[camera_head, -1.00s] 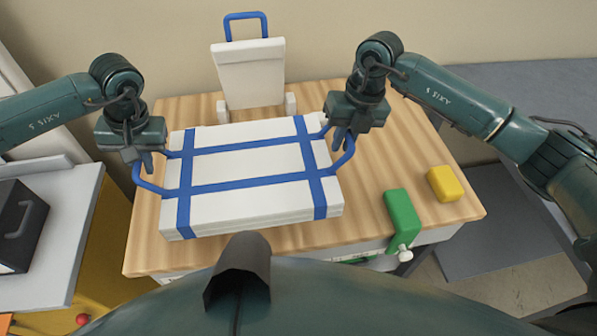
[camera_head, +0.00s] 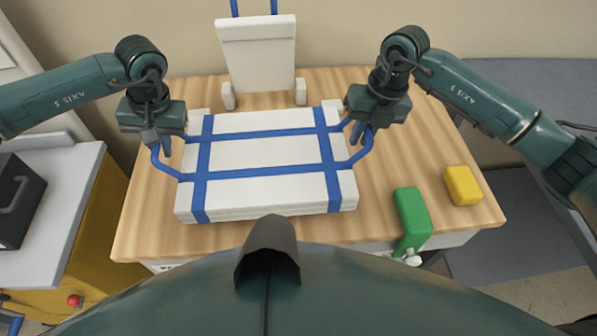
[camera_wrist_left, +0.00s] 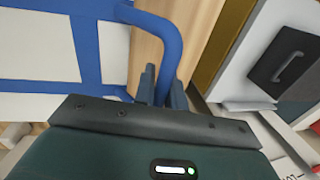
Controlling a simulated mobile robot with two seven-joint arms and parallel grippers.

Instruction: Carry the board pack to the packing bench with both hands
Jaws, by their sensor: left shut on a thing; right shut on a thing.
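The board pack (camera_head: 265,156) is a flat white slab with blue straps and a blue loop handle at each end. It lies level over the wooden bench top (camera_head: 410,155); I cannot tell whether it touches the wood. My left gripper (camera_head: 160,148) is shut on the left handle (camera_head: 165,169). In the left wrist view, the left gripper's fingers (camera_wrist_left: 162,88) are around the blue handle (camera_wrist_left: 172,42), beside the pack (camera_wrist_left: 35,45). My right gripper (camera_head: 364,130) is shut on the right handle (camera_head: 358,158); its fingertips are partly hidden.
A white upright stand (camera_head: 258,57) with a blue handle is behind the pack. A green block (camera_head: 412,217) and a yellow block (camera_head: 462,185) are on the bench's right side. A grey-topped yellow cabinet (camera_head: 70,195) with a dark case (camera_head: 18,205) stands at the left.

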